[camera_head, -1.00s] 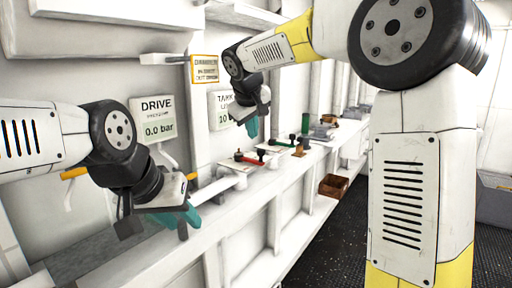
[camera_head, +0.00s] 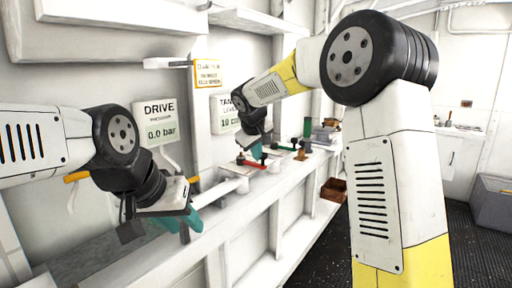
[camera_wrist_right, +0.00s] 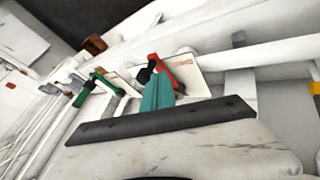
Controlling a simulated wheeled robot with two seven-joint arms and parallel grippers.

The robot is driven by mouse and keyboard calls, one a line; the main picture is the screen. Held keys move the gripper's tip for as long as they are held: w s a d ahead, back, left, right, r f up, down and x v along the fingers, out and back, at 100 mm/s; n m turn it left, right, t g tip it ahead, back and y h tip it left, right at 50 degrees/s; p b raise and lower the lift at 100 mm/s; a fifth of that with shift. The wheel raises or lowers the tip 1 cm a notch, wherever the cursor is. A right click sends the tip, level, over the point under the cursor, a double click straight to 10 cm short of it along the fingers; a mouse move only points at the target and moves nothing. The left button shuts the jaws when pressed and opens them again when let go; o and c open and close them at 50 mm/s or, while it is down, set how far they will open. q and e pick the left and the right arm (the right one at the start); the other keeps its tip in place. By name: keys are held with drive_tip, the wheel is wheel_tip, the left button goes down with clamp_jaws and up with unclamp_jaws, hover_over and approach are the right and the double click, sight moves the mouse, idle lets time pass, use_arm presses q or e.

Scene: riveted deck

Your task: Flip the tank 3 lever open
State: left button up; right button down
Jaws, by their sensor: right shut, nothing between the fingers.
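A red lever (camera_head: 250,163) with a black part sits on a white plate on the ledge; the right wrist view shows it (camera_wrist_right: 181,72) just beyond my fingertips. A green lever (camera_wrist_right: 108,84) lies on another plate to its left there. I cannot read which lever is tank 3. My right gripper (camera_head: 257,152) is shut and empty, pointing down at the red lever; in the right wrist view its teal fingers (camera_wrist_right: 158,94) overlap the lever's lower end, and contact is unclear. My left gripper (camera_head: 190,222) hangs over the near ledge, away from the levers; its jaw gap is unclear.
A DRIVE panel (camera_head: 156,122) reading 0.0 bar and a partly hidden TANK panel (camera_head: 226,113) are on the wall. A yellow-edged sign (camera_head: 207,74) hangs above. A brown box (camera_head: 334,190) is beside the ledge. The dark floor (camera_head: 330,250) is clear.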

drive_tip(key=shift+w+f, duration=0.1)
drive_tip(key=shift+f, duration=0.05)
drive_tip(key=shift+d, duration=0.15)
